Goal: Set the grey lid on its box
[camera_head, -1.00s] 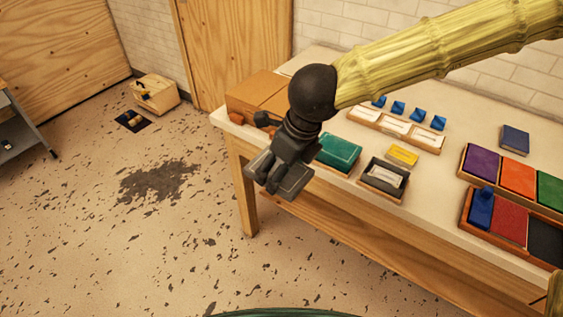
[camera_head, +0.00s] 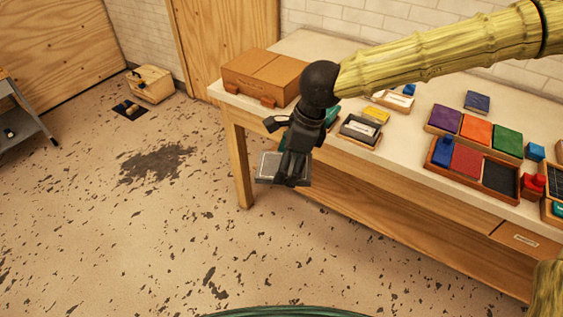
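My gripper (camera_head: 290,182) hangs in front of the table's front edge, left of centre in the head view. It appears shut on the grey lid (camera_head: 267,167), a flat grey plate tilted slightly and partly hidden by the fingers. The lid is in the air, apart from the table. An open dark grey box (camera_head: 345,133) with a white label-like piece inside stands near the table's front edge, to the right of and above my gripper in the picture.
The table (camera_head: 312,48) holds a brown case (camera_head: 262,76), a partly hidden green box (camera_head: 332,115), a yellow block (camera_head: 376,115) and trays of coloured pads (camera_head: 467,160). A wooden box (camera_head: 150,86) lies on the floor at the back. The floor left of the table is mostly clear.

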